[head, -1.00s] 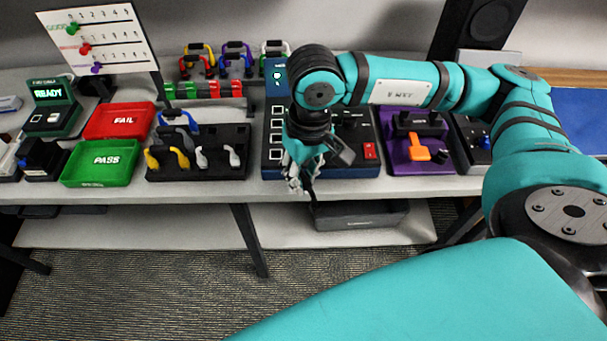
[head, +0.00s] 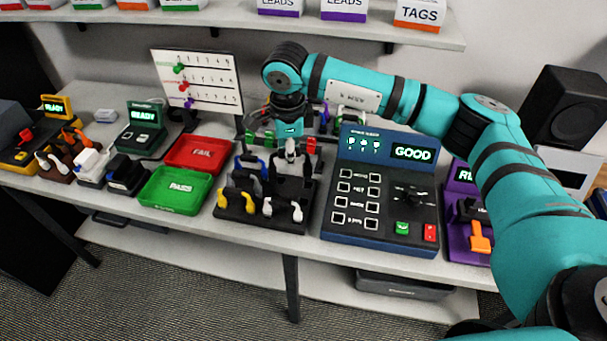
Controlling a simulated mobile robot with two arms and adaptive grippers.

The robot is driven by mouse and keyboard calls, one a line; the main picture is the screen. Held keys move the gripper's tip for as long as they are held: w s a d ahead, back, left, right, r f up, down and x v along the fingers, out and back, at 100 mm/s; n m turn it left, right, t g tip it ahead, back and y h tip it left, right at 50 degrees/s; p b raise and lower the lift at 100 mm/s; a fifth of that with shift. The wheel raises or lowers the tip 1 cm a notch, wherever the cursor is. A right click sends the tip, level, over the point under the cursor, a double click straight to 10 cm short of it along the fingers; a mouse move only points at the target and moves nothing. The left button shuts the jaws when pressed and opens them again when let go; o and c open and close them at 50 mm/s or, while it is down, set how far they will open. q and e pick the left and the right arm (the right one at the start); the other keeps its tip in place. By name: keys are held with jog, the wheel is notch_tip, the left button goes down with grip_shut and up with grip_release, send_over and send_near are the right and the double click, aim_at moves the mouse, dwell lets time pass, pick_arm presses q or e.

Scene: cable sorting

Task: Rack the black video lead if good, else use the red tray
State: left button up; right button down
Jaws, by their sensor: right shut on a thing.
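My right gripper (head: 290,152) points down over the back of a black lead holder (head: 250,219). It is shut on a dark lead, taken to be the black video lead; the fingers and arm hide most of it. Blue, grey, yellow and white leads stand in the holder. The blue tester (head: 372,215) to the right shows GOOD on its screen (head: 411,153). The red FAIL tray (head: 199,153) and the green PASS tray (head: 174,190) lie to the left and look empty. The back rack (head: 313,146), with coloured leads, is partly hidden behind my arm. My left gripper is out of view.
A purple device (head: 466,219) with an orange lever stands right of the tester. A white board (head: 198,80) with coloured pins stands behind the trays. A green READY device (head: 141,129) is at left. A shelf (head: 250,17) with labelled boxes runs above.

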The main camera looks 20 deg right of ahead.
jog(key=w+f+m+b, duration=0.1)
jog(key=f, duration=0.2)
jog(key=f+m+b, duration=0.1)
jog(key=f, duration=0.3)
jog(key=w+f+m+b, duration=0.1)
jog(key=f+m, duration=0.1)
jog(key=f, duration=0.1)
jog(key=shift+w+f, duration=0.35)
jog(key=shift+w+d+b, duration=0.2)
jog(key=shift+w+b, duration=0.05)
jog(key=shift+b, duration=0.25)
dwell(0.6)
dwell(0.7)
jog(key=shift+f+b, duration=0.95)
jog(key=shift+b, duration=0.55)
dwell(0.9)
